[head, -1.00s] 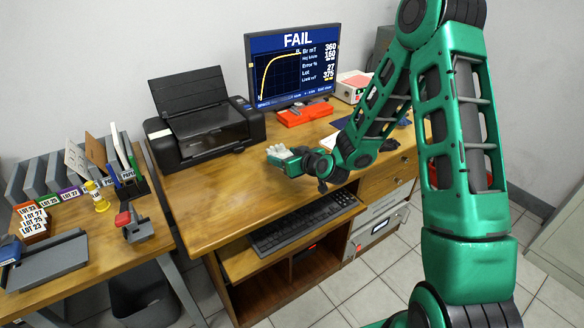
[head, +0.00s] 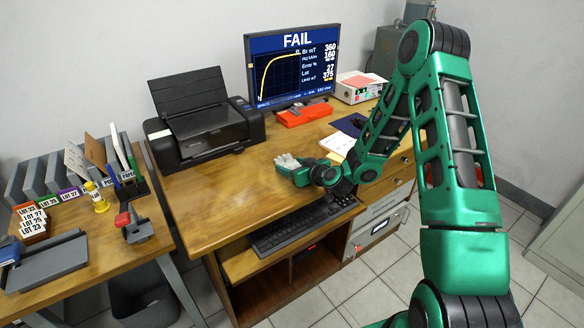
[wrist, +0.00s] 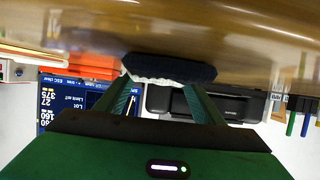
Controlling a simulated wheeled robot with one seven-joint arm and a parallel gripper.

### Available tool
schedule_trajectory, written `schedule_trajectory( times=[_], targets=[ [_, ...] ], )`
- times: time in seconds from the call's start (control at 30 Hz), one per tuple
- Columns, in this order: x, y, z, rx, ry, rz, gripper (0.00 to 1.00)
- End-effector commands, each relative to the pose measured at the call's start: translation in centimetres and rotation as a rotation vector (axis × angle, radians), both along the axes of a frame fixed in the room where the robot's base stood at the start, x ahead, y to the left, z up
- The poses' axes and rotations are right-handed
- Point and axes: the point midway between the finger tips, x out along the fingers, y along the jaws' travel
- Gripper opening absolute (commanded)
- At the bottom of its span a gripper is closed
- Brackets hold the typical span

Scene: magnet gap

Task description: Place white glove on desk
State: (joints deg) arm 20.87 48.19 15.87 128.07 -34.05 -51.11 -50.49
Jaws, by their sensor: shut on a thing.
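The white glove (head: 288,160) is pinched at the tip of my gripper (head: 284,167), over the front middle of the wooden desk (head: 215,205). In the wrist view the glove (wrist: 168,70) spans the space between the two green fingers (wrist: 160,95), with a pale edge and a dark, shadowed face. That view is upside down, and the desk surface (wrist: 230,35) lies very close to the glove. I cannot tell whether the glove touches the desk.
A printer (head: 205,120) stands on the desk's left, a monitor (head: 294,65) and red-orange case (head: 304,114) behind. A keyboard (head: 300,222) is on a tray below the front edge. Bare wood lies left of my gripper. Papers (head: 338,144) lie to its right.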

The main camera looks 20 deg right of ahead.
Motion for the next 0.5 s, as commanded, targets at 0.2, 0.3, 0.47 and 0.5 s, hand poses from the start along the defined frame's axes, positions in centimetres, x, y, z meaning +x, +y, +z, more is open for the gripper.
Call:
schedule_trajectory(
  times=[0.2, 0.3, 0.47, 0.5],
  targets=[
    [-0.01, 0.05, -0.11, 0.000, 0.000, 0.001, 0.81],
    [-0.01, 0.06, -0.11, 0.000, 0.000, 0.001, 0.81],
    [-0.02, 0.07, -0.09, 0.000, 0.000, 0.001, 0.81],
    [-0.01, 0.07, -0.05, -0.001, 0.000, 0.001, 0.81]
  ],
)
